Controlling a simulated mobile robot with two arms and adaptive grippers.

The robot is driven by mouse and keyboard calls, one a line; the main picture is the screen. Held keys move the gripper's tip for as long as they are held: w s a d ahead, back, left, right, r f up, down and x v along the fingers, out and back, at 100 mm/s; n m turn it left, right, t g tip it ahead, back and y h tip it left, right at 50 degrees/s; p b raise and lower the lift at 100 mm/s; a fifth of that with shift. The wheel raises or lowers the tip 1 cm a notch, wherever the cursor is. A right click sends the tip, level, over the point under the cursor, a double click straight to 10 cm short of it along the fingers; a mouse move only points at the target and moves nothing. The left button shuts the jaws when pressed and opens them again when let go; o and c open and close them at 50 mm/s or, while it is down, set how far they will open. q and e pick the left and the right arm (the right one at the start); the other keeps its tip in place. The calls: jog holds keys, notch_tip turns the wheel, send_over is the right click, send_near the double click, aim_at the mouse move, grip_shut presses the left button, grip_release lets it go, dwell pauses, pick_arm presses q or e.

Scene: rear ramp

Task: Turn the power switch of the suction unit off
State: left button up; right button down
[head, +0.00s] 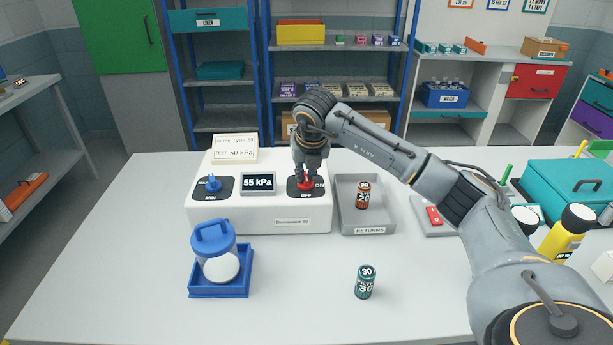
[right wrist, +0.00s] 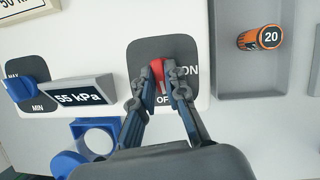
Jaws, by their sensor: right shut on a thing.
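The white suction unit (head: 258,212) stands on the table with a display (head: 258,184) reading 55 kPa. Its red power switch (head: 306,185) sits on a dark plate at the unit's right side. My right gripper (head: 305,172) reaches down from above and is shut on the red switch. In the right wrist view both fingers (right wrist: 166,78) flank the red switch (right wrist: 157,70). The label ON shows to its right and part of OFF below it. The fingers hide part of the switch, so I cannot tell its setting. My left gripper is not in view.
A blue knob (head: 213,184) is at the unit's left. A grey RETURNS tray (head: 368,230) with an orange can (head: 363,195) stands close on the right. A clear jar (head: 215,255) in a blue tray (head: 220,292) and a teal can (head: 365,282) are in front.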

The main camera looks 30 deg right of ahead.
jog(key=shift+m+h, duration=0.3)
jog(key=shift+m, duration=0.6)
jog(key=shift+b, duration=0.3)
jog(key=shift+r, duration=0.1)
jog(key=c, duration=1.4)
grip_release()
jog(key=shift+o, duration=0.2)
jog(key=v, duration=1.2)
jog(key=shift+w, duration=0.25)
jog(key=shift+a, duration=0.1)
